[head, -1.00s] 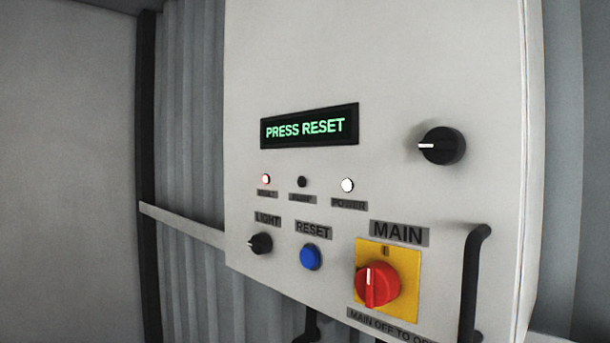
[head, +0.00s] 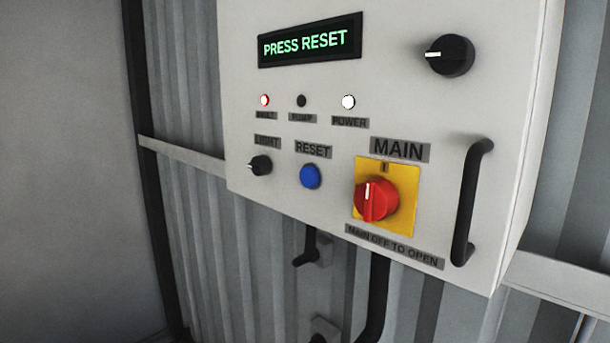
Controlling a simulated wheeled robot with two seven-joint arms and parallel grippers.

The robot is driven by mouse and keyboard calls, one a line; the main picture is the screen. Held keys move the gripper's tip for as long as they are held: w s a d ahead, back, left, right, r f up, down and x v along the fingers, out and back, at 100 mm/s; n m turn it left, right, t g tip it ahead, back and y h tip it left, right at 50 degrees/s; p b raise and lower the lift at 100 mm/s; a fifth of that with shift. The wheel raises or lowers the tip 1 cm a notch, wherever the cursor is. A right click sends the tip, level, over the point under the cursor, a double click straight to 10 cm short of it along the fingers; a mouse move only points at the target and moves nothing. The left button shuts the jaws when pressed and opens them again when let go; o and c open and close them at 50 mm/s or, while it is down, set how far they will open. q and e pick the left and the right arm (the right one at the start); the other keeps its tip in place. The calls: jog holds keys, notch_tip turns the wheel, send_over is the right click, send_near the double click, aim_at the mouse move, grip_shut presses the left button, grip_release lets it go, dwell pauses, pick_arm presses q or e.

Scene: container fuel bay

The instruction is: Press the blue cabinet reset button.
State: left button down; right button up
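The blue reset button (head: 310,176) is a round knob on the front of the white cabinet (head: 400,100), under a label reading RESET. The cabinet's display (head: 310,41) shows PRESS RESET in green. The fault lamp (head: 264,100) is lit pale red, the middle lamp (head: 301,101) is dark, and the power lamp (head: 348,102) is lit white. Neither of my grippers is in the head view. Nothing visible touches the button.
A black LIGHT knob (head: 260,165) is left of the button. The red MAIN switch (head: 375,200) on its yellow plate and a black handle (head: 470,203) are to the right. Another black knob (head: 450,54) sits upper right. Below the cabinet are a black lever (head: 306,250) and black pipe (head: 374,298).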

grip_shut()
dwell(1.4)
